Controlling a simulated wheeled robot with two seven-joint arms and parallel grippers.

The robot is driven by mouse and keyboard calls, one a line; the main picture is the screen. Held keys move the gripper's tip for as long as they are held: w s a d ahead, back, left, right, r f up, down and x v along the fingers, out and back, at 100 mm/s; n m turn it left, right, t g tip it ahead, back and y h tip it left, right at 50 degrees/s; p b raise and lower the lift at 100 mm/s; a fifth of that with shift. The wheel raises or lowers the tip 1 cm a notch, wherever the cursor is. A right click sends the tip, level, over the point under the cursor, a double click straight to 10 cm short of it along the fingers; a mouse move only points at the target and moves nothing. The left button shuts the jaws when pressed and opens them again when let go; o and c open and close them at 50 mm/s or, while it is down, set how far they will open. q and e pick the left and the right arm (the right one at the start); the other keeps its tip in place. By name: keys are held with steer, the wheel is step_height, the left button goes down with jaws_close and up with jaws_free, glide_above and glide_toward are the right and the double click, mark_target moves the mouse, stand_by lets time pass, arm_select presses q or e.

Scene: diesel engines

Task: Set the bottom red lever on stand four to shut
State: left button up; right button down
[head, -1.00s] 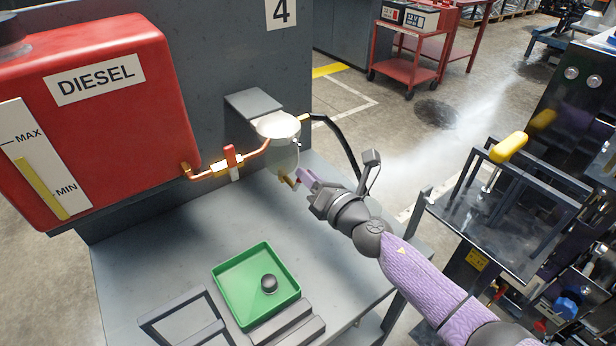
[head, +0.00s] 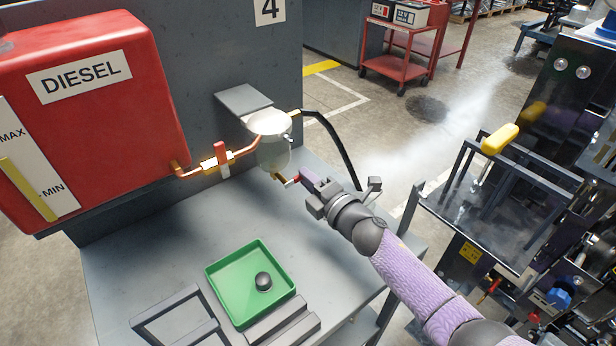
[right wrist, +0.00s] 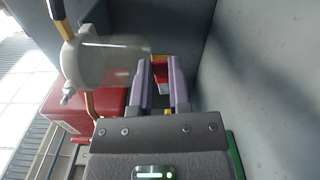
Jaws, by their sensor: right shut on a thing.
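A clear filter bowl (head: 272,152) hangs under a pale cap on the grey stand marked 4. A small brass drain fitting (head: 281,178) is at the bottom of the bowl. My right gripper (head: 299,178) is at this fitting, with its purple fingers pointing left. The fingers hide most of the lever in the head view. My left gripper is not in view.
Another red lever (head: 221,153) sits on the copper fuel line by the red diesel tank (head: 120,115). A green tray (head: 214,272) holding a dark knob stands on the bench. A black hose (head: 334,140) curves behind my right gripper. An engine stands at the right.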

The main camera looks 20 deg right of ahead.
steer(key=shift+f+m, duration=0.2)
steer(key=shift+m, duration=0.4)
steer(key=shift+f, duration=0.1)
steer(key=c, duration=0.6)
jaws_free()
steer(key=shift+s+d, duration=0.1)
steer(key=p+v, duration=0.2)
steer(key=v, duration=0.7)
steer(key=shift+s+d, duration=0.15)
steer(key=shift+s, duration=0.25)
steer(key=shift+m, duration=0.4)
